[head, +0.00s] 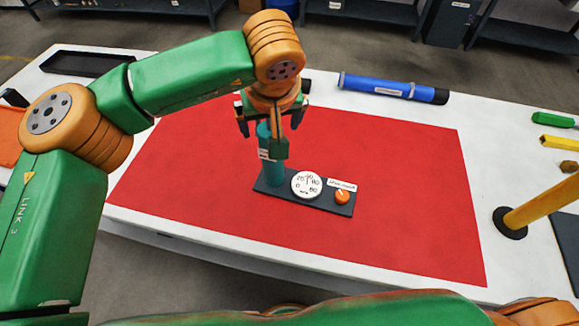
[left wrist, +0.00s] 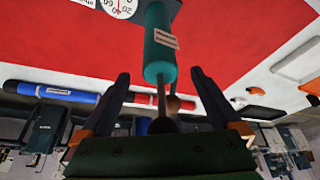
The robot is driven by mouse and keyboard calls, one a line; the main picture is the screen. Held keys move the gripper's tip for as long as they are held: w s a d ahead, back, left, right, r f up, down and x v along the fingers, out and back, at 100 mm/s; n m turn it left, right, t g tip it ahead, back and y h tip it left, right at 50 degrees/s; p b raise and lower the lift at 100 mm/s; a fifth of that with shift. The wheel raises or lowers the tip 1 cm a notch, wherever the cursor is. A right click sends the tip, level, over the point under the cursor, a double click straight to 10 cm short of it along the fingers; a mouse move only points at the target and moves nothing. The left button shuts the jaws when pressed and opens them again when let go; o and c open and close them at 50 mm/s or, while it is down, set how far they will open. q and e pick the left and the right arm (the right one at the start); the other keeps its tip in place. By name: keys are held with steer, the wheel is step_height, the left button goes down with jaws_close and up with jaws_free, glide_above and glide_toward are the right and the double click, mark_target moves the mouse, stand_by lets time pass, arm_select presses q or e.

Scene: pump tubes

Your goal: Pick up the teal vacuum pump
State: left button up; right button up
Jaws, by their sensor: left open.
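The teal vacuum pump (head: 272,172) stands upright at the left end of a dark base plate on the red mat. Its upper part is partly hidden by my left gripper (head: 270,128) in the head view. In the left wrist view the teal pump (left wrist: 160,55) shows a pale label, a thin rod and a dark round handle. My left gripper (left wrist: 160,95) is open, with one finger on each side of the rod and handle region. I cannot tell whether either finger touches it. My right gripper is not in view.
The base plate (head: 324,204) carries a white gauge (head: 306,184) and an orange knob (head: 342,196). A blue tube (head: 385,87) lies behind the red mat (head: 410,190). A yellow rod on a black disc (head: 508,222) stands at right. The mat's right half is clear.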

arm_select(q)
steer(key=x, duration=0.2)
steer(key=shift+w+a+f, duration=0.1)
steer(key=shift+w+f, duration=0.2)
steer(key=shift+s, duration=0.2)
steer(key=c, duration=0.6)
jaws_close()
steer(key=shift+r, duration=0.1)
steer(key=shift+w, duration=0.15)
